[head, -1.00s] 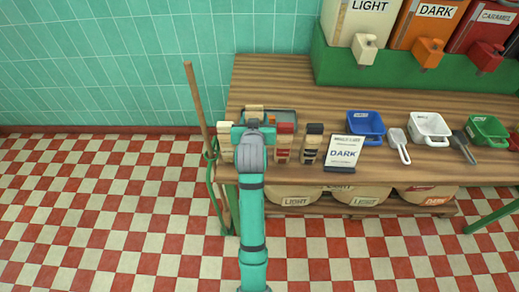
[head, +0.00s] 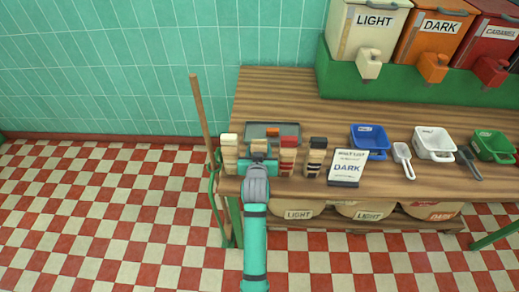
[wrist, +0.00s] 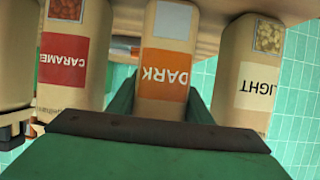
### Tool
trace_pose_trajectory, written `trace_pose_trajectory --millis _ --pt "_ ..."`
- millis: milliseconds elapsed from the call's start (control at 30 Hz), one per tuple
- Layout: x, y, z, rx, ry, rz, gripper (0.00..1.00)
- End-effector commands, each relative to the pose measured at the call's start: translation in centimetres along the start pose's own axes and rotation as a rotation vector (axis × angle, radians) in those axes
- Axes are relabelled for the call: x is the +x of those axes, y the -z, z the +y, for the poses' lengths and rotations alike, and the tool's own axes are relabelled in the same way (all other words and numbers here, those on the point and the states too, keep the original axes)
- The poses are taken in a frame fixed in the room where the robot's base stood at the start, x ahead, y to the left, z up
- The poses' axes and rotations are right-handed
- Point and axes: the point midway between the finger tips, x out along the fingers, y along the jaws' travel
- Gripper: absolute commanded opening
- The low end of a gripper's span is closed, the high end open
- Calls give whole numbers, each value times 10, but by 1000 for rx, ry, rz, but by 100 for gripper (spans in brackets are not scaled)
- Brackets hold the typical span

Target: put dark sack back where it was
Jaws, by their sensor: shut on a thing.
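The dark sack (wrist: 163,75) is tan with an orange DARK label, upside down in the wrist view. My gripper (wrist: 160,108) is shut on it, with a green finger on each side. In the head view my gripper (head: 258,160) is at the bench's front left and hides most of the sack. The sack is in the gap between the light sack (head: 229,155) on the left and the caramel sack (head: 288,156) on the right. In the wrist view the caramel sack (wrist: 72,60) and light sack (wrist: 250,75) flank it. I cannot tell whether its base touches the bench.
A grey tray (head: 290,129) with an orange item lies behind the sacks. A dark banded item (head: 316,157) and a DARK card (head: 347,167) stand to the right, then blue (head: 369,141), white and green scoop pans. A wooden pole (head: 201,120) leans at the bench's left end.

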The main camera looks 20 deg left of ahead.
Motion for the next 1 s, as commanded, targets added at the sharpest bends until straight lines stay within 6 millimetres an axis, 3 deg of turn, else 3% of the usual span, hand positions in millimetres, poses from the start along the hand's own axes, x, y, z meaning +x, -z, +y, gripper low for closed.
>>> trace_pose_trajectory --millis 267,300,367,733,1000 --pt "1 -2 0 0 -1 0 15" --pt "1 -2 0 0 -1 0 55" --pt "1 -1 0 0 -1 0 64" --pt "-2 2 0 0 -1 2 64" --pt "-46 0 1 1 -2 1 64"
